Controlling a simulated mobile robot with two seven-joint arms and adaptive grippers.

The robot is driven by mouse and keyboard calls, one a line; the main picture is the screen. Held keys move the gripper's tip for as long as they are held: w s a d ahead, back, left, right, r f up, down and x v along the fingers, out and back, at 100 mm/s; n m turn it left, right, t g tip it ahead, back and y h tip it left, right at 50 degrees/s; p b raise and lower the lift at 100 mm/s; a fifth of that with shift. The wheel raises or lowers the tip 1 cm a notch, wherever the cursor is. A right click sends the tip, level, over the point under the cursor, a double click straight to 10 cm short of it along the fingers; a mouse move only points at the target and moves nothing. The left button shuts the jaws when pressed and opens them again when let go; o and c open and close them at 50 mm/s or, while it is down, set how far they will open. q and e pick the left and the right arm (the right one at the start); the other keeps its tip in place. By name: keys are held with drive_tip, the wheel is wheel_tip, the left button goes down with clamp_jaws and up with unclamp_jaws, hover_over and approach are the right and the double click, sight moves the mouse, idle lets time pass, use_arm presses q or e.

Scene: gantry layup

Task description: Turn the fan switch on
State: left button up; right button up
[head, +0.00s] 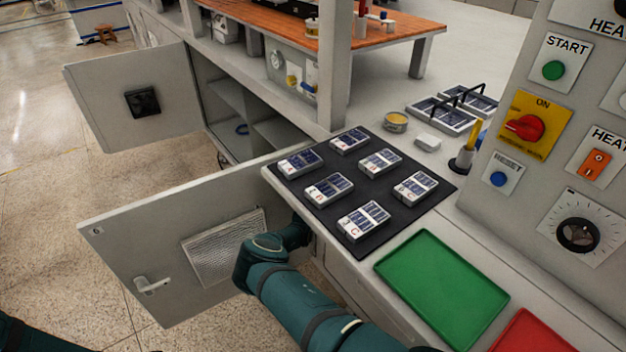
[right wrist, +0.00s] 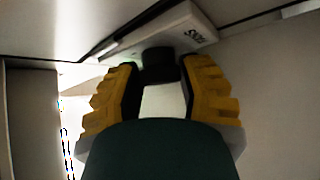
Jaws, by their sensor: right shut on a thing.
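In the right wrist view, a black knob (right wrist: 158,56) stands out from a pale plate (right wrist: 188,36) with dark lettering too blurred to read. It appears to be the fan switch, inside the cabinet. The yellow fingers of my right gripper (right wrist: 158,80) are on either side of the knob and shut on it. Which way the knob is turned cannot be told. In the head view, my right arm reaches into the open cabinet, and the gripper and knob are hidden there. My left gripper is out of view.
The near cabinet door (head: 115,245) with a mesh grille (head: 225,262) stands open beside my right arm. A farther door (head: 165,75) is open too. Above are the counter, a black mat (head: 320,208) of marked parts, a green tray (head: 440,275) and a control panel (head: 520,220).

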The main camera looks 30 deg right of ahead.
drive_tip(key=shift+w+r+m+h, duration=0.1)
drive_tip(key=shift+w+m+h, duration=0.05)
drive_tip(key=shift+m+h, duration=1.15)
drive_tip(key=shift+m, duration=0.4)
drive_tip(key=o, duration=1.2)
drive_tip(key=shift+r, duration=0.1)
drive_tip(key=shift+f, duration=0.25)
drive_tip(key=shift+a, duration=0.1)
drive_tip(key=v, duration=1.2)
drive_tip(key=shift+r, duration=0.15)
